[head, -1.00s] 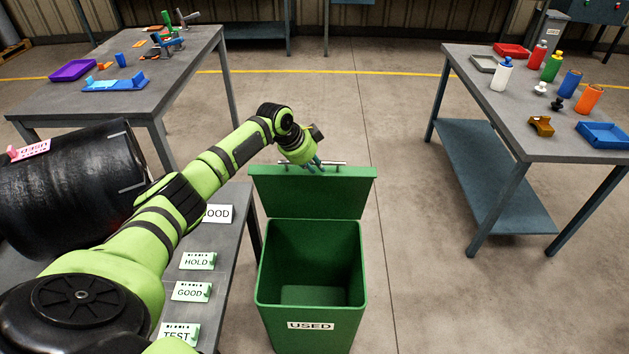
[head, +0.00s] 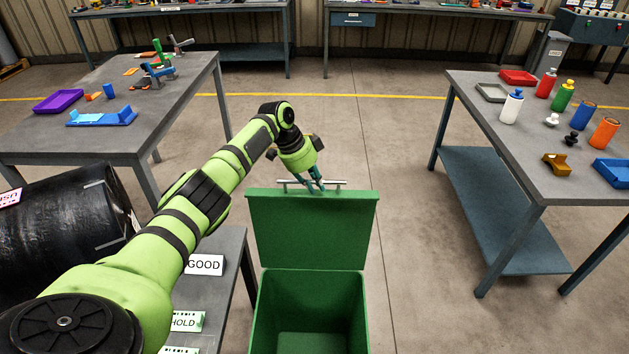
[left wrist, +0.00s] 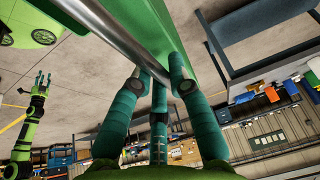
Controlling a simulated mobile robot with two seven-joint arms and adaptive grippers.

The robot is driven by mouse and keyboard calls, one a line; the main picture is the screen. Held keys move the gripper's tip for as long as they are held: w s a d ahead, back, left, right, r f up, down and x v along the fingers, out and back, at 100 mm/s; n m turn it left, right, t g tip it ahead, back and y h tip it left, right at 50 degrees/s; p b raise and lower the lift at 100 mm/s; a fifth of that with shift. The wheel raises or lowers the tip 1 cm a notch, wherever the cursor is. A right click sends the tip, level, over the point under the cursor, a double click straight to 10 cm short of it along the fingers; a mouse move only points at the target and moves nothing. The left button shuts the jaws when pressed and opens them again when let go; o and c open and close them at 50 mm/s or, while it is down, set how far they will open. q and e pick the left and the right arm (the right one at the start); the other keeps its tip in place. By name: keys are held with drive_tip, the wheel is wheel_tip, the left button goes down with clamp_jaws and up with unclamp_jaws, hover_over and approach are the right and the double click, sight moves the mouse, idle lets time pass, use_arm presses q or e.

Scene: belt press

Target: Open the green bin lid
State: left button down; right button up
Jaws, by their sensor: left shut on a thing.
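The green bin (head: 309,300) stands on the floor at the bottom centre of the head view, its top open. Its green lid (head: 312,230) is swung up along the far rim, its broad face towards the head camera. A metal bar handle (head: 335,183) runs along the lid's upper edge. My left gripper (head: 317,187) is shut on this handle; in the left wrist view its teal fingers (left wrist: 155,82) close around the bar (left wrist: 128,45). My right gripper (left wrist: 42,78) shows small at the left of the left wrist view, with its fingers spread and empty.
A grey table (head: 185,110) with a purple tray stands at the left. Another table (head: 490,110) with bottles and trays stands at the right. A black roll (head: 65,225) and label cards (head: 204,265) are beside my left arm. The floor behind the lid is clear.

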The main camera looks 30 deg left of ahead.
use_arm(q)
drive_tip(key=shift+s+f, duration=0.15)
drive_tip(key=c, duration=1.1)
unclamp_jaws()
drive_tip(key=shift+c, duration=0.2)
drive_tip(key=v, duration=1.2)
